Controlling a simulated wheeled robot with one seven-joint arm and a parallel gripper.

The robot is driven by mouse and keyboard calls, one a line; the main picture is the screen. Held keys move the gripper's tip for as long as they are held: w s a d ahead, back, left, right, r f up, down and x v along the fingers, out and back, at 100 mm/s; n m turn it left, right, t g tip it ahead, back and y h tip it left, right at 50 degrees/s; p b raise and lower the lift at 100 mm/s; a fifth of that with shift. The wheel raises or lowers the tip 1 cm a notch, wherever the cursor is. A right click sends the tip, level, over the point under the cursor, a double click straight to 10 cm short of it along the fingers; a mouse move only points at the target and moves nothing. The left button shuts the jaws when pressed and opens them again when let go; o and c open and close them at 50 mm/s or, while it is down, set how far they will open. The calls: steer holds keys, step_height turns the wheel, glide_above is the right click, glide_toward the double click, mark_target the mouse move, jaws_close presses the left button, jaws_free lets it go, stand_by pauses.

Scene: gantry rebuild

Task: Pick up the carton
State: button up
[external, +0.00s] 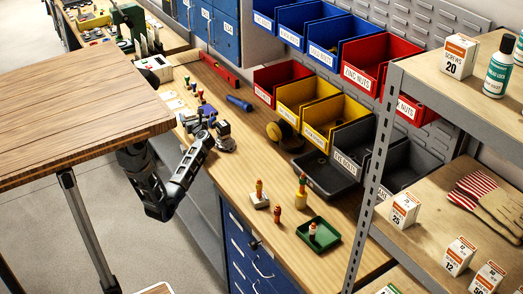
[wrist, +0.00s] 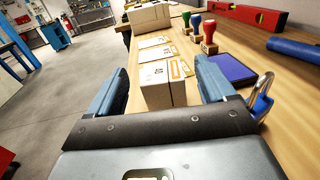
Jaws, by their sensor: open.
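A small white carton (wrist: 157,88) with an orange-edged label stands upright on the wooden bench in the wrist view. My gripper (wrist: 157,74) is open, with one blue finger on each side of the carton. Gaps show on both sides, the right one wider. The carton's lower front is partly hidden by the gripper body. In the external view my gripper (external: 198,121) is low over the left edge of the bench; the carton cannot be made out clearly there.
A purple ink pad (wrist: 231,69) and a padlock (wrist: 262,97) lie close to the right finger. Several stamps (wrist: 209,35), a blue torch (external: 239,103) and a red level (external: 220,70) are beyond. Flat labelled cards (wrist: 154,53) lie behind the carton. Similar cartons (external: 405,210) stand on the right shelves.

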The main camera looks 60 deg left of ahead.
steer(key=a, duration=0.3)
steer(key=w+a, duration=0.1)
steer(key=a, duration=0.1)
steer(key=shift+f, duration=0.35)
steer(key=c, duration=1.1)
steer(key=shift+c, duration=0.2)
steer(key=shift+r, duration=0.1)
